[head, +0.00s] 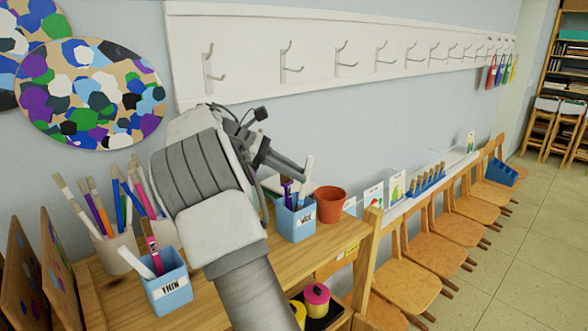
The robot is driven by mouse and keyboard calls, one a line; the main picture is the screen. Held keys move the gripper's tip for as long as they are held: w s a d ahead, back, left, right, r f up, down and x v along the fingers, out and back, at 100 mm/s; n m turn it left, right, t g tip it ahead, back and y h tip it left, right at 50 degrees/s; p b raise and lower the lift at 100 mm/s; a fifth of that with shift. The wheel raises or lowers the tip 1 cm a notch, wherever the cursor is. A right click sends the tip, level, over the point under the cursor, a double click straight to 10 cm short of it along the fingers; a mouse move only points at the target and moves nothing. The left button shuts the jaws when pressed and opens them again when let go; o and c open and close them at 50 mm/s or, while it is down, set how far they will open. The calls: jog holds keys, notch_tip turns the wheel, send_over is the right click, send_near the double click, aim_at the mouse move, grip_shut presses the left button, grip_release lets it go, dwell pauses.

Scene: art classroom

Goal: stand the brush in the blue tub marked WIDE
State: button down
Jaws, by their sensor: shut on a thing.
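The blue tub with a label starting with W (297,222) stands near the right end of the wooden shelf top. A purple brush and other pale handles stand in it. My gripper (302,174) is above this tub, pointing right, and is shut on a slim pale brush (307,169). The brush is nearly upright, with its lower end at or just above the tub's mouth; I cannot tell whether it is inside the rim. A second blue tub marked THIN (168,290) stands at the front left, holding a white-handled and a pink brush.
A terracotta pot (330,204) stands close right of the W tub. Pale pots of long brushes (115,250) stand at the left, partly behind my arm. Wall hooks (287,65) run above. Wooden chairs (405,283) line the wall at right.

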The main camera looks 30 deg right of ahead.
jog(key=shift+f, duration=0.1)
jog(key=c, duration=0.8)
grip_release()
jog(key=shift+o, duration=0.2)
jog(key=p+v, duration=0.2)
jog(key=v, duration=1)
jog(key=shift+d, duration=0.1)
